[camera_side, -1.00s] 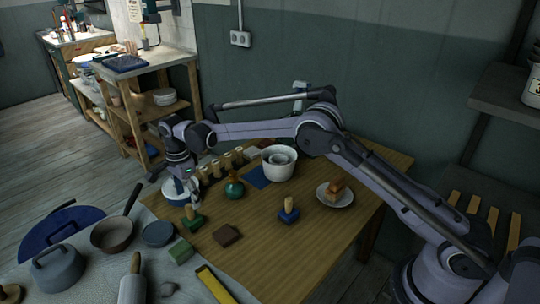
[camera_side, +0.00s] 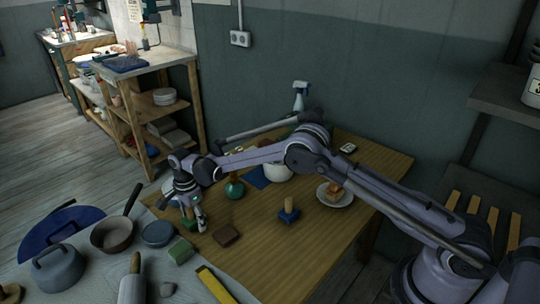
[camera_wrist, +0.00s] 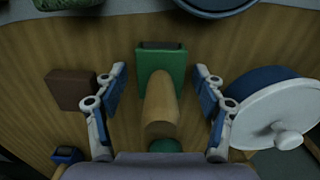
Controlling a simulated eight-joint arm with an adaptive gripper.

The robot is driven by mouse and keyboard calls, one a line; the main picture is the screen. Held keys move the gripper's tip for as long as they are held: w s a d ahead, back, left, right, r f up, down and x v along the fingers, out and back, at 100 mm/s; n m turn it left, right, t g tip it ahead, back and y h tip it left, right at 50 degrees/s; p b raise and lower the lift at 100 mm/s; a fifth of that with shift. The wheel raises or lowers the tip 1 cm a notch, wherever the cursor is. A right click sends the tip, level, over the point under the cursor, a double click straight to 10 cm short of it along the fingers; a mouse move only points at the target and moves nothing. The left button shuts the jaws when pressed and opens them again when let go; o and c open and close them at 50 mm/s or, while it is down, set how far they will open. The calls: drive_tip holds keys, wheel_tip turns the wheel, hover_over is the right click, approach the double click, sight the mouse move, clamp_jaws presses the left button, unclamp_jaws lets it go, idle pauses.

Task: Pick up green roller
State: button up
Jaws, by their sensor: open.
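The green roller (camera_wrist: 162,66) has a green head and a pale wooden handle standing up from it. In the wrist view it is in the middle, with the handle pointing toward the camera. My gripper (camera_wrist: 160,80) is open, with one finger on each side of the roller and a visible gap to both. In the side view my gripper (camera_side: 193,222) is low over the left part of the wooden table and hides most of the roller.
A brown block (camera_wrist: 70,90) lies left of the roller in the wrist view, and a white-lidded blue pot (camera_wrist: 262,118) stands close on the right. A green block (camera_side: 181,251), a green bottle (camera_side: 235,189) and a blue-headed roller (camera_side: 288,214) are nearby.

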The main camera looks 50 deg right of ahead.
drive_tip(key=c, duration=1.3)
drive_tip(key=shift+o, duration=0.2)
